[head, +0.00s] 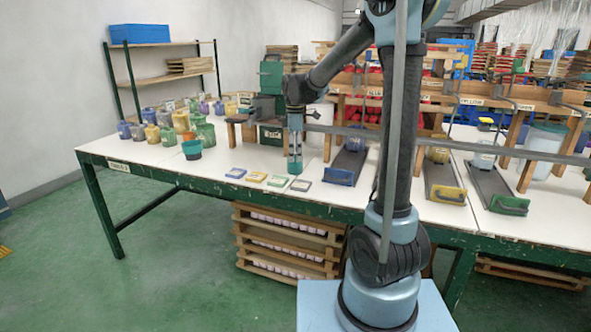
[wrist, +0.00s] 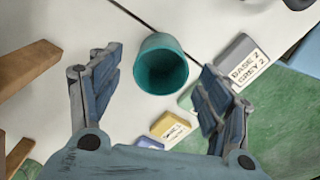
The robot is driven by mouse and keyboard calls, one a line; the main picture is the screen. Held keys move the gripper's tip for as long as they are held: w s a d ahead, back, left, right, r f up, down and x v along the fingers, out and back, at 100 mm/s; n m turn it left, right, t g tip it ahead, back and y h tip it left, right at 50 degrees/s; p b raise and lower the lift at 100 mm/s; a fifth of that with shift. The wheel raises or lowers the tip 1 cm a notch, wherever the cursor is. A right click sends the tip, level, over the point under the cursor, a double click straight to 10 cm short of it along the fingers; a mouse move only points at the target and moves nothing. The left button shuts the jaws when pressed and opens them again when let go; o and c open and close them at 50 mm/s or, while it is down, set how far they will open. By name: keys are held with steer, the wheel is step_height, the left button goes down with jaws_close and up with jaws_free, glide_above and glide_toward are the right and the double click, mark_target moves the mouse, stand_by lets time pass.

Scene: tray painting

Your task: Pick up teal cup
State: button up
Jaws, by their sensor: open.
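A teal cup (wrist: 162,66) stands on the white table, its round mouth facing the camera in the wrist view. My gripper (wrist: 160,85) is open, with one finger on each side of the picture and the cup between and slightly beyond the fingertips. I see no finger touching the cup. In the head view my gripper (head: 295,160) points down over the table, behind the small tags. There I cannot clearly tell the cup from the fingers.
Grey (wrist: 238,64), yellow (wrist: 172,126) and other coloured tags lie near the table's front edge. Another teal pot (head: 192,149) stands further left, before several coloured jars. Wooden supports (wrist: 25,75) stand close behind my gripper. Black ramps (head: 345,165) lie to the right.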

mark_target(295, 165)
steer(key=shift+f, duration=1.65)
steer(key=c, duration=1.1)
steer(key=shift+c, duration=0.2)
